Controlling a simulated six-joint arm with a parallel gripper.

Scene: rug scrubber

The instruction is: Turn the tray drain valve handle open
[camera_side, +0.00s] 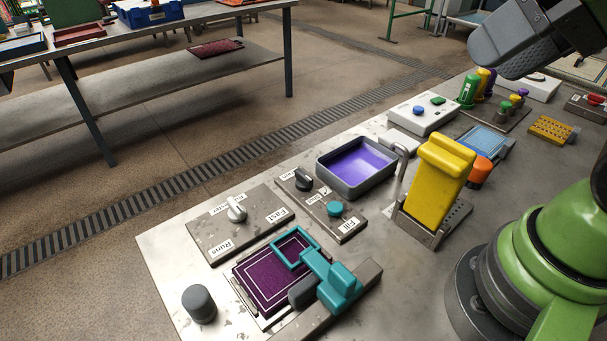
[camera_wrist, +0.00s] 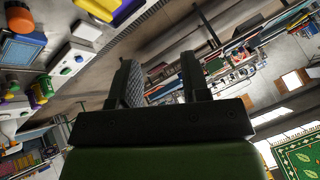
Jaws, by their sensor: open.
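A small panel carries a dark knob (camera_side: 303,179) and a teal knob (camera_side: 335,209), with a "Fill" label by the teal one. It stands in front of a grey tray (camera_side: 325,172) holding purple liquid. I cannot tell for sure which knob is the tray drain valve handle; the other labels are too small to read. My gripper is at the upper right of the side view, high above the bench and far from the panel. In the wrist view my gripper (camera_wrist: 157,72) has its two dark fingers apart with nothing between them. The panel is not visible there.
A yellow block (camera_side: 437,170) stands upright in a metal holder right of the tray. A panel with a white knob (camera_side: 237,209) is to the left. A teal scrubber (camera_side: 338,287) rests over a purple rug (camera_side: 268,277). A grey cylinder (camera_side: 199,304) stands near the left corner.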

